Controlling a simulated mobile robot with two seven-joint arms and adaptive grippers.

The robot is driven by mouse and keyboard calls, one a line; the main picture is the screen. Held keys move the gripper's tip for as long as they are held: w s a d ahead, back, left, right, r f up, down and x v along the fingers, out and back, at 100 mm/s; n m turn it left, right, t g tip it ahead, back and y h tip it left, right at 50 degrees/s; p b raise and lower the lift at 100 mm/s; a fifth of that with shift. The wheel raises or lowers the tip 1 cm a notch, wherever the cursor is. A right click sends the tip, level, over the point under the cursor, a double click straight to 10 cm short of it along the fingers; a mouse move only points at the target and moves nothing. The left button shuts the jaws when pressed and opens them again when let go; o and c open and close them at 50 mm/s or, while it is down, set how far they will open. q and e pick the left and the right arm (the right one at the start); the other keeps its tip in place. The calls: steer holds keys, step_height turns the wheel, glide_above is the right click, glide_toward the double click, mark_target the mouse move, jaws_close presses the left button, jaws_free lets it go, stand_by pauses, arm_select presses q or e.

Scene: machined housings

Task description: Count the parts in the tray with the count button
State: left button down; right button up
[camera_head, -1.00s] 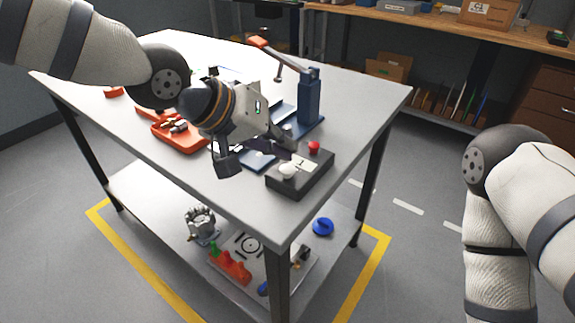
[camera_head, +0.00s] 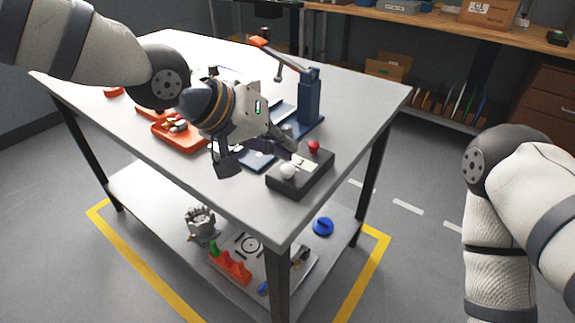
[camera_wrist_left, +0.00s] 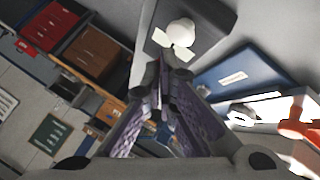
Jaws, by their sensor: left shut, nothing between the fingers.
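A dark box (camera_head: 318,174) stands near the front right corner of the table. It carries a round white button (camera_head: 287,171), a red button (camera_head: 314,146) and a pale label. The white button also shows in the wrist view (camera_wrist_left: 181,32). An orange tray (camera_head: 188,147) holding several metal parts lies to the left. My right gripper is out of view.
A blue lever press (camera_head: 309,98) stands behind the box. A blue plate (camera_head: 258,160) lies beside the box, under the gripper. The lower shelf (camera_head: 160,200) holds a grey fixture and coloured pieces. Bare tabletop lies in front of the tray.

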arm_select(q)
steer(key=shift+f, duration=0.1)
stand_by(0.3)
steer(key=shift+f, duration=0.3)
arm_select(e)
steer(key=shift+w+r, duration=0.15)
arm_select(q)
steer(key=shift+f, duration=0.6)
stand_by(0.6)
steer(key=shift+r+p, duration=0.35)
steer(key=shift+r, duration=0.65)
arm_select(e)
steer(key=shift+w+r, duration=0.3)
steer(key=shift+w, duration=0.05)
